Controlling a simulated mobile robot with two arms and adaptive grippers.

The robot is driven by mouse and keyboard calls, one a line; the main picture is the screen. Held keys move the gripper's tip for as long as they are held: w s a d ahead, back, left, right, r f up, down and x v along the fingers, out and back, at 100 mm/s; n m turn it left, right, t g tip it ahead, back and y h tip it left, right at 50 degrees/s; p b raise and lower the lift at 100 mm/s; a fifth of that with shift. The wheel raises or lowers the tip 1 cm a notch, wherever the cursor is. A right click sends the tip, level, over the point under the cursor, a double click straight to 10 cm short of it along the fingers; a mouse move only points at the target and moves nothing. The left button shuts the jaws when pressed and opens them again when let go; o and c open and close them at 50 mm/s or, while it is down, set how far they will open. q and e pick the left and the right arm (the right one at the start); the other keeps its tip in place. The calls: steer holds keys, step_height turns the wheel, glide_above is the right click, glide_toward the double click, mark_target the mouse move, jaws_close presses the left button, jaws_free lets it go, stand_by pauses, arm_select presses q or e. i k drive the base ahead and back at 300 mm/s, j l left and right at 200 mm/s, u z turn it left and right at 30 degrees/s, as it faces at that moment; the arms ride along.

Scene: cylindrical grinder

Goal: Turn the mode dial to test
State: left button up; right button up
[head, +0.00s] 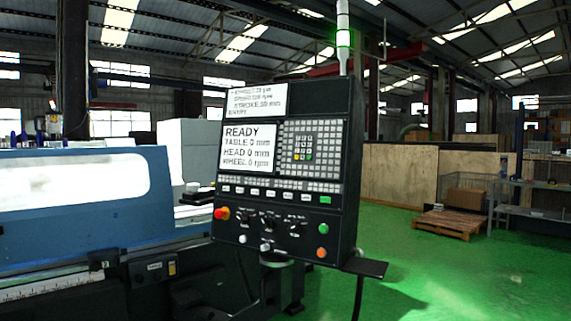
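The black control panel (280,160) of the grinder stands in the middle of the head view. Its lower strip carries a row of small dark dials, one at the left (243,222), one in the middle (268,222) and one at the right (294,228). Their labels are too small to read, so I cannot tell which is the mode dial or where it points. The screen (246,147) shows READY, with table, head and wheel at 0. Neither of my grippers is in view.
A red emergency button (221,213), a green button (323,229) and an orange button (321,252) sit near the dials. A small black shelf (363,267) juts out at lower right. The blue machine body (80,210) fills the left. Green floor (440,270) is open at right.

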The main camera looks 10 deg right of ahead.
mark_target(244, 219)
steer(key=i+j+u, duration=0.1)
steer(key=i+j, duration=0.6)
steer(key=i, duration=0.15)
